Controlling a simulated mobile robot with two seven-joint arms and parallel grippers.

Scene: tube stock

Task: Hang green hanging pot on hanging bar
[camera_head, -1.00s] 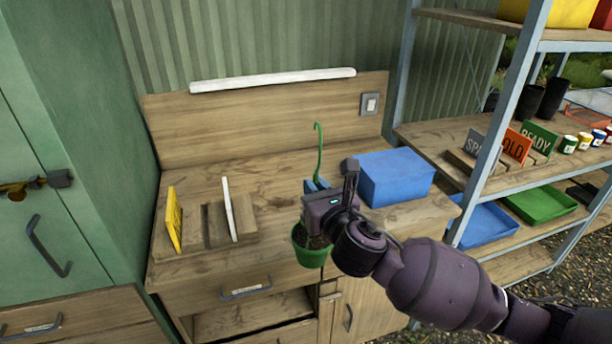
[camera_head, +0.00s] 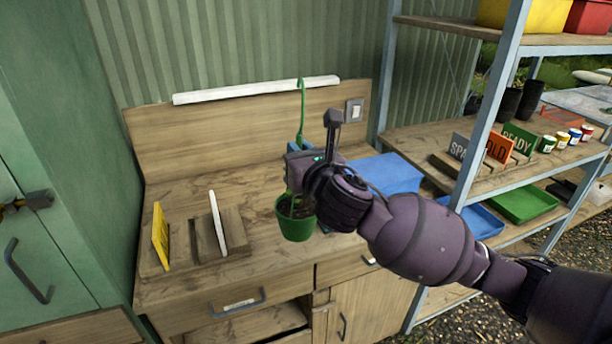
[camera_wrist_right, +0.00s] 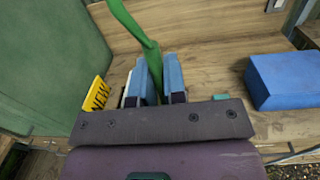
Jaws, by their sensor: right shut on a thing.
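The green hanging pot (camera_head: 296,222) holds dark soil and hangs upright in front of the workbench. Its green stem, with a hook at the top (camera_head: 301,84), rises above my right gripper (camera_head: 296,155). The right gripper is shut on the stem; in the right wrist view the stem (camera_wrist_right: 148,60) passes between the two blue fingers (camera_wrist_right: 160,80). The hook's top overlaps the white strip on the backboard in the head view; I cannot tell the distance between them. No hanging bar can be made out for certain. My left gripper is not in view.
The wooden workbench (camera_head: 185,280) carries a yellow card (camera_head: 161,236) and a white card (camera_head: 217,222) in a wooden holder. A blue box (camera_head: 385,174) sits behind my right arm. A white strip (camera_head: 225,92) tops the backboard. A metal-framed shelf (camera_head: 480,120) stands at right.

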